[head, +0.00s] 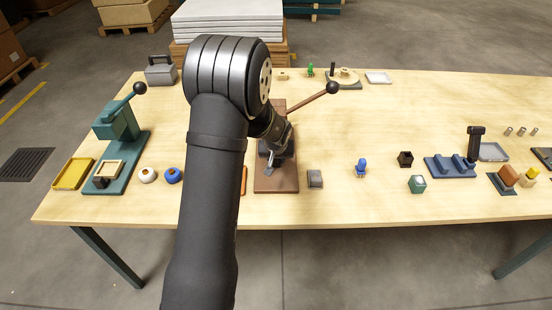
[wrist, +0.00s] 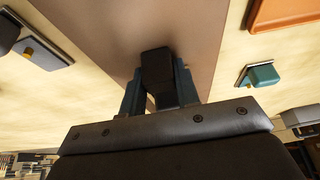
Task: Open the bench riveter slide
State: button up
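The bench riveter appears to be the brown-based press (head: 276,184) at the table's middle, with a long lever ending in a black knob (head: 332,88) raised to the right. My arm hides much of it in the head view. My gripper (head: 271,163) is low over its base, pointing down. In the wrist view, my gripper's two fingers (wrist: 159,88) stand on either side of a dark block (wrist: 156,68), seemingly the slide's handle, with no gap visible at its sides. The brown base (wrist: 195,28) lies beneath. The slide itself is mostly hidden.
A teal press (head: 118,125) with a raised lever stands at the left, with a yellow tray (head: 73,174) beside it. A small grey block (head: 314,178) sits close right of the brown base. A blue figure (head: 361,168) and a blue rack (head: 450,168) are farther right.

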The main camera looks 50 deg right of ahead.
grip_shut()
jog(key=s+a, duration=0.6)
jog(key=shift+s+a, duration=0.15)
jog(key=shift+a, duration=0.05)
jog(key=o, duration=0.9)
grip_release()
jog(key=shift+o, duration=0.2)
jog(key=v, duration=1.7)
jog(key=shift+r, duration=0.2)
jog(key=x, duration=1.7)
